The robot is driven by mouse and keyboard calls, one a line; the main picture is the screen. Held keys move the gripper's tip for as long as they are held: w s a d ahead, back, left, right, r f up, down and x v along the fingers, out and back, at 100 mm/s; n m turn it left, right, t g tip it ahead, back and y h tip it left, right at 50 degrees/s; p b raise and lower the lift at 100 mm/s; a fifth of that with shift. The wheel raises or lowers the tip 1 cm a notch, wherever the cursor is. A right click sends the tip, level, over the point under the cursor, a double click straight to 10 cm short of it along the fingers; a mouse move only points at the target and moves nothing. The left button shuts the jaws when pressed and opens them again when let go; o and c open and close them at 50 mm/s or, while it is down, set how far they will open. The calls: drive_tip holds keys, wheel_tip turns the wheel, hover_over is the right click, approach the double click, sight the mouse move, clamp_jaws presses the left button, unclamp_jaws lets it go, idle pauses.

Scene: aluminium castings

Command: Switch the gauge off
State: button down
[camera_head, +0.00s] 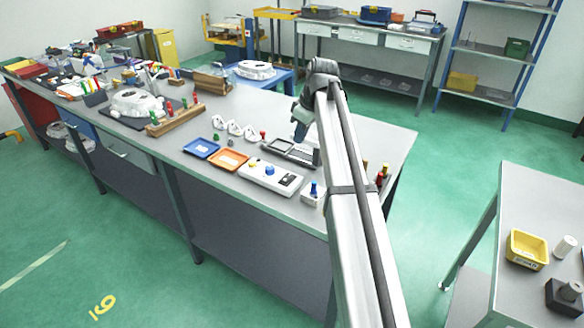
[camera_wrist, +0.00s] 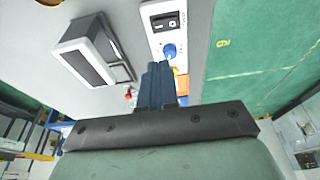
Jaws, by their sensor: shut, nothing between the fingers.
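A white control box (camera_head: 262,178) lies near the front edge of the long grey bench; I take it to be the gauge. It carries a black rocker switch (camera_head: 288,180), a blue knob (camera_head: 269,170) and a yellow button. In the wrist view the black switch (camera_wrist: 166,21) shows at the top and the blue knob (camera_wrist: 169,50) below it. I cannot read which way the switch is set. My gripper (camera_head: 299,136) is shut and empty, above the bench behind the box. In the wrist view its dark blue fingertips (camera_wrist: 157,66) appear just below the knob, partly covering the box.
A dark grey tray-like item (camera_head: 292,151) lies behind the box; a white-framed dark item (camera_wrist: 92,52) shows left of my fingers. Blue (camera_head: 201,148) and orange trays (camera_head: 229,160) lie left of the box. A small block with a blue peg (camera_head: 313,191) stands right.

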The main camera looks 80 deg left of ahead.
drive_tip(key=shift+f, duration=0.15)
hover_over(287, 177)
drive_tip(key=w, duration=0.2)
wheel_tip(287, 177, down, 12)
drive_tip(key=shift+s+r, duration=0.1)
drive_tip(key=shift+r, duration=0.05)
drive_tip(key=shift+f, duration=0.8)
drive_tip(key=shift+f, duration=0.2)
drive_tip(key=shift+s+d+r, duration=0.25)
drive_tip(key=shift+s+d, duration=0.25)
